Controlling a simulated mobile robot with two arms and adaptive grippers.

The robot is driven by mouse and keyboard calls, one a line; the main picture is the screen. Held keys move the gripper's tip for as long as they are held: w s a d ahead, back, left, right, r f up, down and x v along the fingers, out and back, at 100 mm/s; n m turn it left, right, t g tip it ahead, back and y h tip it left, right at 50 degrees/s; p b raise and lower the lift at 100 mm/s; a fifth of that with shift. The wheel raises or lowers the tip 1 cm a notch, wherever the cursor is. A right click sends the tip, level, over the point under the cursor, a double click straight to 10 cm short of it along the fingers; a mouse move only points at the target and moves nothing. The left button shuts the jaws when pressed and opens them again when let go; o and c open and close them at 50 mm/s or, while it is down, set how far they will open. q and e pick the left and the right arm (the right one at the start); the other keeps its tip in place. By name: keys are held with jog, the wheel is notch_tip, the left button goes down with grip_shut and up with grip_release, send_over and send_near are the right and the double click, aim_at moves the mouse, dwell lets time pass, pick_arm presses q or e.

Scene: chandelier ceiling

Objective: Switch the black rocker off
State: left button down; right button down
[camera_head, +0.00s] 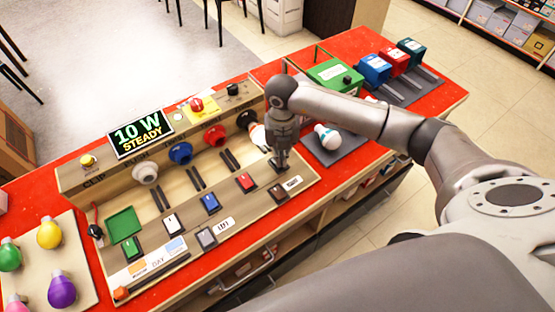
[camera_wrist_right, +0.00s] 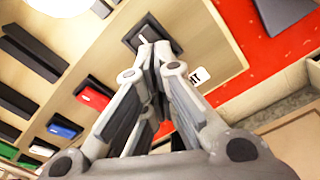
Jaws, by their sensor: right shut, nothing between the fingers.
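The black rocker (camera_wrist_right: 138,33) is on the wooden panel at the end of a row of coloured rockers. My right gripper (camera_head: 281,164) points down at it in the head view and hides most of it. In the right wrist view the shut, empty fingertips (camera_wrist_right: 157,50) are at the rocker's near edge. I cannot tell whether they touch it. The red rocker (camera_head: 246,181) and blue rocker (camera_head: 210,203) are to its left. The display (camera_head: 140,134) reads "10 W STEADY". My left gripper is not in view.
Coloured sockets, including a blue one (camera_head: 180,153) and a red one (camera_head: 215,135), stand behind the rockers. A white bulb (camera_head: 327,136) lies on a grey mat to the right. Coloured bulbs sit on a board (camera_head: 30,265) at left. A green box (camera_head: 335,75) is behind my right arm.

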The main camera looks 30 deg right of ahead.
jog(key=shift+f+b, duration=1)
jog(key=shift+f, duration=0.25)
dwell(0.7)
jog(key=shift+s, duration=0.1)
jog(key=shift+r+p, duration=0.65)
jog(key=shift+r, duration=0.15)
jog(key=shift+r+p, duration=1.75)
jog(key=shift+r, duration=1)
jog(key=shift+a+f, duration=0.1)
